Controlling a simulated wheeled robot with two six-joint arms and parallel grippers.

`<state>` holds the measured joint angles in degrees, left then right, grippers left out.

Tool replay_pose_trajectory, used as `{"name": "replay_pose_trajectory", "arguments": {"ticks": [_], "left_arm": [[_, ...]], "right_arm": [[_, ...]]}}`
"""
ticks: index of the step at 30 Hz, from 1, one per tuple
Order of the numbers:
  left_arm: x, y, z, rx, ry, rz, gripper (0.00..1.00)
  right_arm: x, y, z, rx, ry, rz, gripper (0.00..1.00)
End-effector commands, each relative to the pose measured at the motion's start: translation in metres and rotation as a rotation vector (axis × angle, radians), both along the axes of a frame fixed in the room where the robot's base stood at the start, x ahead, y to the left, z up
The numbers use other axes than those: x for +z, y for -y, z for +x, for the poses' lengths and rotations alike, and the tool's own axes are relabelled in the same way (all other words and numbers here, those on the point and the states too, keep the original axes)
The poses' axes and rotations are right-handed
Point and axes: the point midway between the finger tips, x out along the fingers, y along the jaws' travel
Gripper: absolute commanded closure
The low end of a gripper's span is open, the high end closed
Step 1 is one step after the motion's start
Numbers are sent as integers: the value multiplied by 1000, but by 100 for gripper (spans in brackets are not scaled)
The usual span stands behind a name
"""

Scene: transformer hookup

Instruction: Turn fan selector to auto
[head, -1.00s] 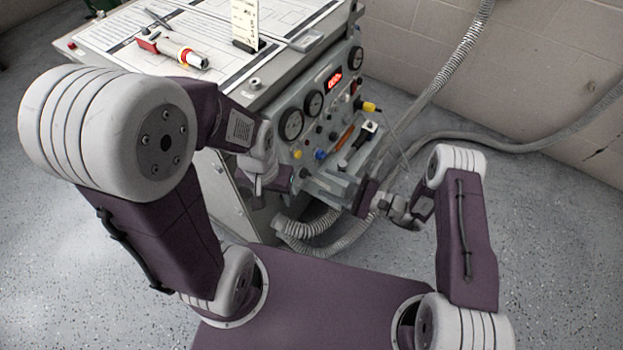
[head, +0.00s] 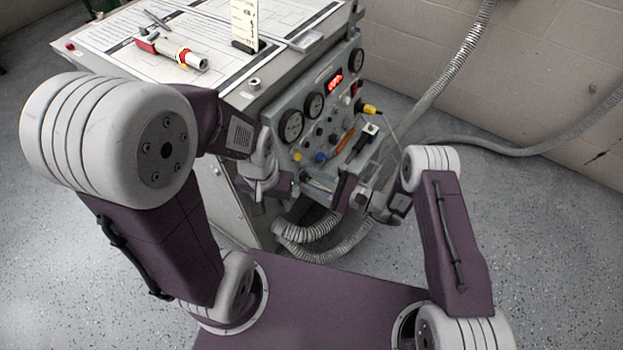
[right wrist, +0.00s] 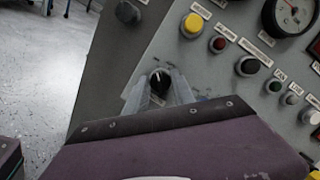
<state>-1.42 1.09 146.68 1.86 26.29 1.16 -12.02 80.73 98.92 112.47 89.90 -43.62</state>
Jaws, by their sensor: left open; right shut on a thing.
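In the right wrist view, a black round knob (right wrist: 160,78) with a pale pointer line sits on the grey control panel (right wrist: 214,66). My right gripper (right wrist: 158,92) has its clear fingers around this knob and is shut on it. The marks beside the knob are too small to read, so I cannot tell its setting. In the head view, my right gripper (head: 318,181) reaches left to the panel's lower part, and the knob is hidden there. My left gripper (head: 291,188) is open and empty, low beside the panel's left edge.
The panel holds a yellow button (right wrist: 193,25), a red button (right wrist: 218,44) and a gauge (right wrist: 290,14). Another black knob (right wrist: 128,13) is nearby. A red-and-white tool (head: 180,54) lies on the cabinet top. Corrugated hose (head: 308,232) loops below the panel. Floor at right is free.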

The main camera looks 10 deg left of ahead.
Motion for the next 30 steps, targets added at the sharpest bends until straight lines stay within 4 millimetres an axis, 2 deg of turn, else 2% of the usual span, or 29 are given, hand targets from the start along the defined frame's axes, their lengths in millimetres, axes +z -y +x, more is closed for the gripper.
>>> {"name": "replay_pose_trajectory", "arguments": {"ticks": [8, 30], "left_arm": [[2, 0, 0, 0, 0, 0, 47], [16, 0, 0, 0, 0, 0, 47]], "right_arm": [[0, 0, -1, -15, -92, 33, 100], [0, 0, -2, -110, -612, 221, 100]]}}
